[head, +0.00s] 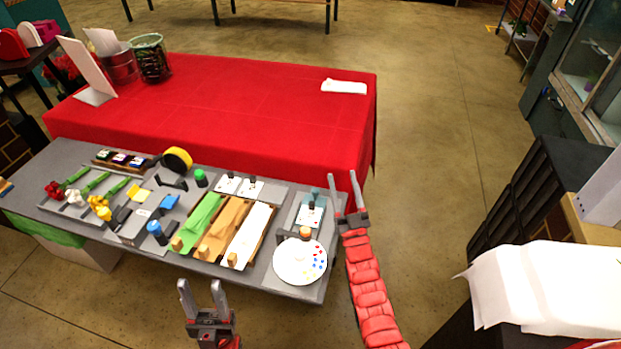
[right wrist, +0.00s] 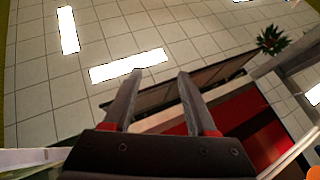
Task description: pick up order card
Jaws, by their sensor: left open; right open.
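Several small white cards with dark marks lie on the grey workbench (head: 150,250) in the head view. Two cards (head: 239,186) are side by side behind the paper rolls, and one card (head: 310,216) is on a grey holder at the bench's right end. I cannot tell which is the order card; no writing is legible. My right gripper (head: 343,184) is open and empty, just right of the bench, pointing up; its open fingers also show in the right wrist view (right wrist: 159,82). My left gripper (head: 200,290) is open and empty in front of the bench.
A round white palette (head: 300,262) and green, tan and white rolls (head: 222,228) are on the bench, with flowers (head: 92,200) at its left. A red-covered table (head: 230,110) stands behind. Open floor (head: 440,130) lies to the right.

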